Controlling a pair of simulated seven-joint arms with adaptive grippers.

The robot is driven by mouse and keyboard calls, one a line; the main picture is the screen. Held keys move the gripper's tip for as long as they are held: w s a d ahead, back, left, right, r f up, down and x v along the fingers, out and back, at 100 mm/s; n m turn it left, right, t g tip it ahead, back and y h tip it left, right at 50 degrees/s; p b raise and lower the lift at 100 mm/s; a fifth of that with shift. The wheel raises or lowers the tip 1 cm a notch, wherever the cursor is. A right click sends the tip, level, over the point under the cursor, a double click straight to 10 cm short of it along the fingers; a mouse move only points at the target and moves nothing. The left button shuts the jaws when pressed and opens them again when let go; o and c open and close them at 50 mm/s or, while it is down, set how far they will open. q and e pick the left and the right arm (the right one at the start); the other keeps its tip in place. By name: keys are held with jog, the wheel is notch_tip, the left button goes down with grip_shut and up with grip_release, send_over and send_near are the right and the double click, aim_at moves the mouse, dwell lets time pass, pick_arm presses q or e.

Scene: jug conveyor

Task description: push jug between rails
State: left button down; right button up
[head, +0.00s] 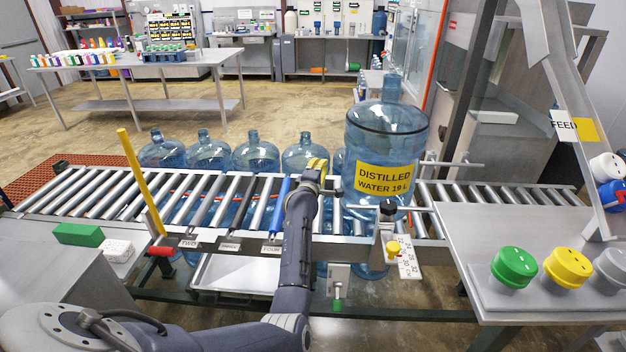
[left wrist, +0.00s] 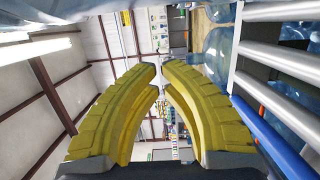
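A large clear-blue water jug (head: 388,140) with a yellow "DISTILLED WATER 19 L" label stands upright at the conveyor, right of centre in the head view. Its base is partly hidden by the front rail. My left gripper (head: 317,166) is over the rollers just left of the jug, with a small apparent gap; contact cannot be told. In the left wrist view its yellow fingers (left wrist: 159,70) have their tips nearly together with nothing between them. My right gripper is out of view.
The roller conveyor (head: 85,191) runs left, with TWO, THREE and FOUR tags on its front edge. A tilted yellow bar (head: 141,182) rises at the left. Several jugs (head: 255,152) stand behind. A green, yellow and grey button panel (head: 555,285) is at the right.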

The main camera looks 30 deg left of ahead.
pick_arm(q)
jog(key=v, duration=0.9)
jog(key=s+d+f+m+g+h, duration=0.1)
jog(key=s+d+f+m+g, duration=0.2)
jog(key=s+f+m, duration=0.6)
jog(key=s+d+f+m+g+h, duration=0.1)
jog(key=s+d+f+m+g, duration=0.25)
jog(key=s+f+m, duration=0.5)
jog(key=s+d+f+m+g+y, duration=0.15)
jog(key=s+m, duration=0.35)
jog(key=s, duration=0.9)
jog(key=s+d+f+m+g+y, duration=0.15)
jog(key=s+m, duration=0.45)
jog(key=s, duration=0.7)
jog(key=s+d+f+g+h, duration=0.1)
jog(key=d+f, duration=0.1)
jog(key=f, duration=0.8)
jog(key=s+d+f+n+g+h, duration=0.1)
jog(key=d+f+h, duration=0.1)
jog(key=f, duration=0.9)
jog(key=s+d+f+g+h, duration=0.1)
jog(key=d+f+g, duration=0.1)
jog(key=f, duration=0.8)
jog(key=s+f+n+g+h, duration=0.1)
jog(key=s+f+n+g, duration=0.1)
jog(key=s+f, duration=1.8)
jog(key=shift+s+a+n, duration=0.15)
jog(key=shift+s+n, duration=0.3)
jog(key=shift+s, duration=0.45)
jog(key=shift+g, duration=0.25)
